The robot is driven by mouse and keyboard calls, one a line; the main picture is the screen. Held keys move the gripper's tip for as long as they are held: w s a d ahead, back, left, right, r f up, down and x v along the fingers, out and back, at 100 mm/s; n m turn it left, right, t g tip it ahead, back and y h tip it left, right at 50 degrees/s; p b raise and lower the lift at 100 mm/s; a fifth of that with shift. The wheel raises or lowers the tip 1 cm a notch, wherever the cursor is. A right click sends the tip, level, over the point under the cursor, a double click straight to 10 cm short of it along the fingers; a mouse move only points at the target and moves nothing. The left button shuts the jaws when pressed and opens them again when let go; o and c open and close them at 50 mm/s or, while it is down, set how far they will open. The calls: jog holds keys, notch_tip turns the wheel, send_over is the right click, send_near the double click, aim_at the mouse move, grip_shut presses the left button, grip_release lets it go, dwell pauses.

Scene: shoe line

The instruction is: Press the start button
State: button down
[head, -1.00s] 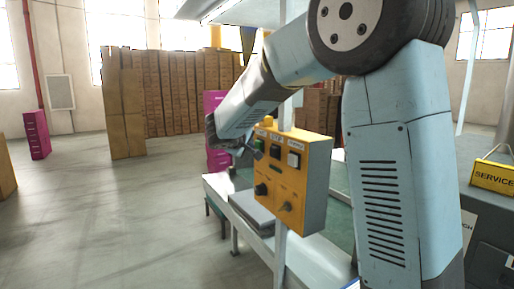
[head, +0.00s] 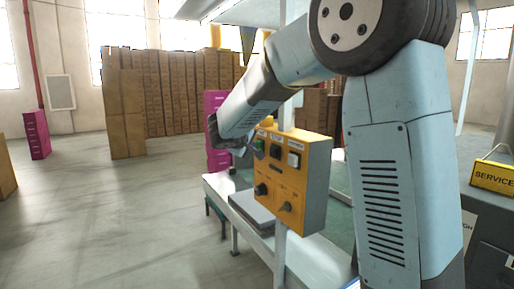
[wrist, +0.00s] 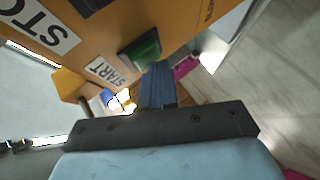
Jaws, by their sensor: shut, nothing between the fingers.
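A yellow control box (head: 312,190) is fixed on a post at the front of the line. It carries a green start button (head: 260,145), a dark button beside it, a white button and two dark knobs below. In the wrist view the green start button (wrist: 143,48) stands next to the START label (wrist: 107,70). My gripper (head: 252,149) is at the box's upper left, close to the green button. In the wrist view my gripper's fingers (wrist: 158,75) are shut and empty, with their tips just short of or at the button; contact cannot be told.
A white bench (head: 250,232) with a grey flat object (head: 252,208) stands behind and below the box. Stacked brown cartons (head: 180,95) and magenta boxes (head: 37,134) stand further back. A yellow SERVICE sign (head: 493,176) is at right.

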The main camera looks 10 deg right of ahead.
jog(key=shift+d, duration=0.25)
jog(key=shift+a, duration=0.1)
dwell(0.5)
jog(key=shift+s+a, duration=0.3)
jog(key=shift+a, duration=0.55)
jog(key=shift+a, duration=0.15)
jog(key=a, duration=0.1)
jog(key=s+a, duration=0.1)
jog(key=a, duration=0.2)
jog(key=shift+s+a, duration=0.2)
jog(key=shift+s, duration=0.15)
dwell(0.4)
